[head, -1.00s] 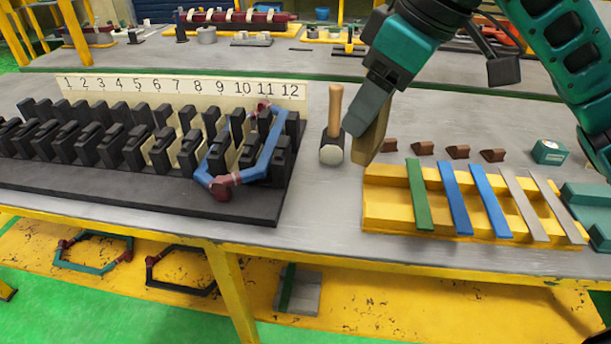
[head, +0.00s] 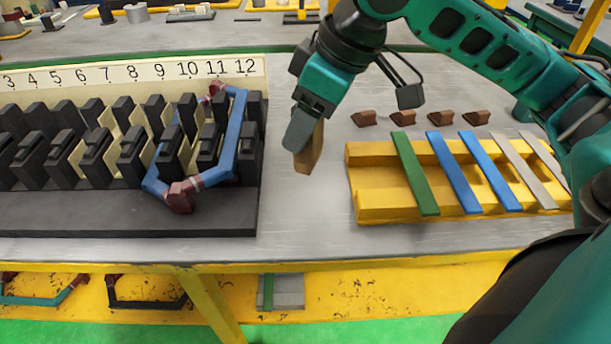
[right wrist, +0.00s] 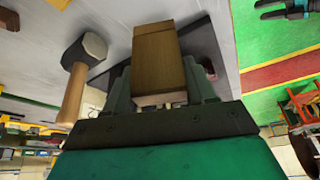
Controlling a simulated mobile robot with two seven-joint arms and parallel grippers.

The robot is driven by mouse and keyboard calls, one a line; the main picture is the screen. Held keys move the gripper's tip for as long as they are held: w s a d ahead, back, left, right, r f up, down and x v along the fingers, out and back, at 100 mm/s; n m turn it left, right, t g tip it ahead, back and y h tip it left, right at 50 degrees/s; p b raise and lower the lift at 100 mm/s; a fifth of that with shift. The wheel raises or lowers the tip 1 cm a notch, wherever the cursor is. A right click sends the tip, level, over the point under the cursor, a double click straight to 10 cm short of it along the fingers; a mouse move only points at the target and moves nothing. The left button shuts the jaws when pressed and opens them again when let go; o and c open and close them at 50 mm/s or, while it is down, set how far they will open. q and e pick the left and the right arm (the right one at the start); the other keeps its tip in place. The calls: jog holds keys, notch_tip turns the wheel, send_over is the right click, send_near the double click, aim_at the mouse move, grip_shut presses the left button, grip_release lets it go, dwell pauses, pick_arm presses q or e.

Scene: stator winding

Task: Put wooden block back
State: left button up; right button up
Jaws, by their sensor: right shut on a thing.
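The wooden block (head: 312,150) is a tan, upright piece held in my right gripper (head: 302,130), above the grey table between the stator and the yellow tray. In the right wrist view the block (right wrist: 160,65) sits between the two fingers of the gripper (right wrist: 162,98), which are shut on it. In the head view the near finger hides part of the block. My left gripper is not in view.
The black slotted stator (head: 120,215) with a blue coil (head: 238,135) stands at left. The yellow tray (head: 375,205) with coloured strips is at right, several brown wedges (head: 402,118) behind it. A mallet (right wrist: 83,65) shows in the right wrist view.

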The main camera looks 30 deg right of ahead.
notch_tip(320, 180, down, 4)
jog(key=shift+f+b, duration=0.25)
jog(key=shift+b, duration=0.25)
notch_tip(320, 180, down, 4)
jog(key=shift+r+b, duration=0.2)
jog(key=shift+b, duration=0.55)
jog(key=shift+f, duration=0.2)
jog(key=shift+r, duration=0.1)
jog(key=o, duration=1.1)
jog(key=shift+f, duration=0.2)
jog(key=shift+o, duration=1.4)
jog(key=shift+w+r, duration=0.1)
jog(key=p+v, duration=0.2)
jog(key=v, duration=0.3)
jog(key=shift+r, duration=0.4)
pick_arm(q)
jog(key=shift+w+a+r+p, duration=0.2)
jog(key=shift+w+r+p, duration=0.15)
jog(key=shift+p, duration=0.6)
pick_arm(e)
notch_tip(320, 180, up, 6)
send_over(318, 143)
jog(key=s+d, duration=0.2)
jog(key=shift+s+a, duration=0.1)
jog(key=shift+a, duration=0.05)
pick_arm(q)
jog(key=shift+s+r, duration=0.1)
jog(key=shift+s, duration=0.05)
pick_arm(e)
jog(key=shift+s+f, duration=0.1)
